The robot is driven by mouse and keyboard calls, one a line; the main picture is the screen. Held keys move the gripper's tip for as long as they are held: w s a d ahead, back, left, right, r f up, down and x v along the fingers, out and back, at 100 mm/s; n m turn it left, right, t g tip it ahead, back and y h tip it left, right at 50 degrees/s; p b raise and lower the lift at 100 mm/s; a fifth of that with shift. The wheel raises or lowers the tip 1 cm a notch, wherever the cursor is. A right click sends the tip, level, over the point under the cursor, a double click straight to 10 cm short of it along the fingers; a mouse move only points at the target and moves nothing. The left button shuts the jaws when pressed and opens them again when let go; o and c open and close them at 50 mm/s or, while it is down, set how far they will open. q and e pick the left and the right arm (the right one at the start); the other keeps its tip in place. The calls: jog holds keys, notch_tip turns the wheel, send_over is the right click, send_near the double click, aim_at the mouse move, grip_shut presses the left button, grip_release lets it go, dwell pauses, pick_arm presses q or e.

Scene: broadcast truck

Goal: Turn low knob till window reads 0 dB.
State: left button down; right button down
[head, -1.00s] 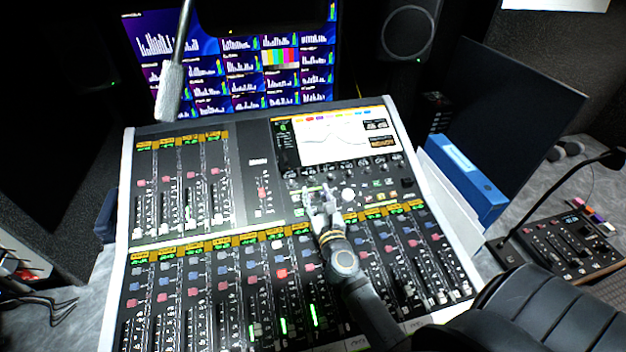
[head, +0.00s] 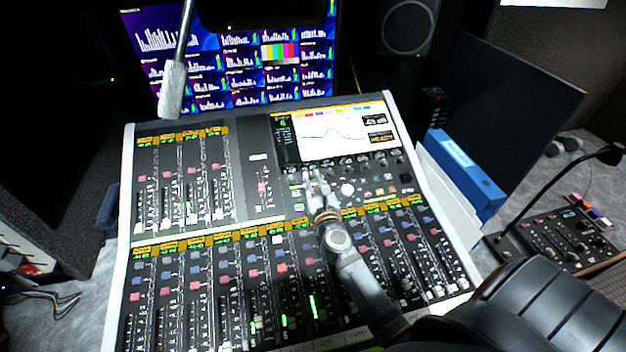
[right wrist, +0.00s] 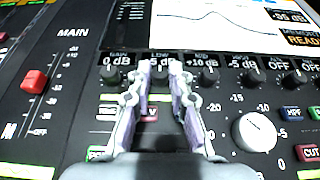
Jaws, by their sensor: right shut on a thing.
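The low knob (right wrist: 161,76) is a small black knob in the row under the screen, between the gain and mid knobs. My right gripper (right wrist: 160,68) is shut on it, one finger on each side; in the head view the gripper (head: 311,177) reaches this row. The low window (right wrist: 160,62) above the knob is partly covered by the fingertips; "5 dB" shows, its sign unclear. The gain window (right wrist: 117,61) reads 0 dB and the mid window (right wrist: 201,63) reads +10 dB. My left gripper is not in view.
The mid knob (right wrist: 208,76) and gain knob (right wrist: 114,80) sit close on either side. A large white knob (right wrist: 254,131) is at the lower right, and a red fader (right wrist: 34,81) at the left. A screen (head: 333,132) with a curve stands above the row.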

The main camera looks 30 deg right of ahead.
jog(key=shift+d+r+n+y+p, duration=0.15)
jog(key=shift+n+y+p, duration=0.25)
jog(key=shift+n+y, duration=0.65)
jog(key=shift+d+n+y, duration=0.15)
jog(key=shift+n+y, duration=0.7)
jog(key=shift+y, duration=0.1)
jog(key=n+y, duration=0.2)
jog(key=shift+d+f+y+b, duration=0.2)
jog(key=shift+y+b, duration=0.1)
jog(key=shift+b, duration=0.1)
jog(key=shift+r+n+y+b, duration=0.1)
jog(key=shift+n+y+b, duration=0.35)
jog(key=shift+n+y, duration=0.3)
jog(key=c, duration=1.2)
grip_release()
